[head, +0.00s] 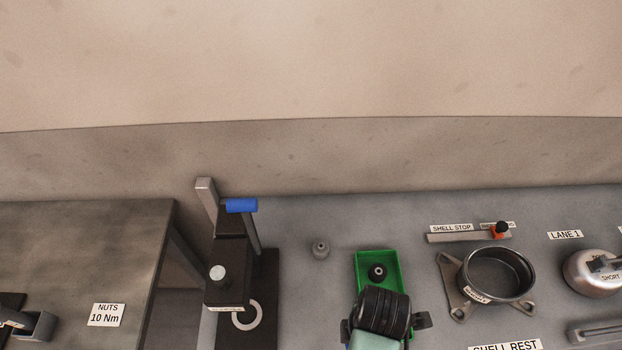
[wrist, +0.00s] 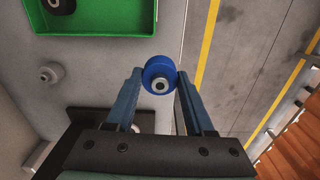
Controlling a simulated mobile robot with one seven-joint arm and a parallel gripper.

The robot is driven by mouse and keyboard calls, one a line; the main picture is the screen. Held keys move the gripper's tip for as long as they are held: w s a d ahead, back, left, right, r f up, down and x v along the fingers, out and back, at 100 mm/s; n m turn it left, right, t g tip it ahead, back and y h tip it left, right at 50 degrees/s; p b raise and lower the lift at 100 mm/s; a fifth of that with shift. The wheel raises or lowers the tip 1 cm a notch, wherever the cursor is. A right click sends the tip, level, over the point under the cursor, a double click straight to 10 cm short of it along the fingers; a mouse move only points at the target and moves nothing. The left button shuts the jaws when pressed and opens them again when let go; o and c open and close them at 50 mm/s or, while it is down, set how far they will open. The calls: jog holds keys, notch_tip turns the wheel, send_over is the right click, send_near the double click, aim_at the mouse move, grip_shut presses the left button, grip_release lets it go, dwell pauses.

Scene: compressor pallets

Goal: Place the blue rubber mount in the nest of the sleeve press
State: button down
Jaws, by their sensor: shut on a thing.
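In the wrist view the blue rubber mount (wrist: 157,66) is held between the two fingertips of my gripper (wrist: 160,80), with its metal centre showing. The gripper is shut on it. In the head view the mount and fingertips are hidden behind my own wrist. The sleeve press (head: 228,262) stands at the left end of the grey bench, with a dark body and a blue handle. A pale ring (head: 247,316) lies on its dark base; I cannot tell if this is the nest. A dark plate, apparently the press base, is partly hidden behind my gripper in the wrist view.
A green tray (head: 363,258) holds a black mount (head: 377,272). A small grey part (head: 321,250) stands between tray and press. A round shell (head: 497,275) and a shell stop (head: 460,237) are to the right. A gap separates the left table (head: 90,240).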

jog(key=w+a+r+m+b, duration=0.2)
jog(key=w+a+m, duration=0.3)
jog(key=w+m, duration=0.35)
jog(key=w+a+r+m+b, duration=0.15)
jog(key=w+a+m, duration=0.25)
jog(key=w+m, duration=0.4)
jog(key=s+f+m, duration=0.1)
jog(key=s+f, duration=0.1)
jog(key=s, duration=0.6)
jog(key=shift+f, duration=0.4)
jog(key=shift+s, duration=0.1)
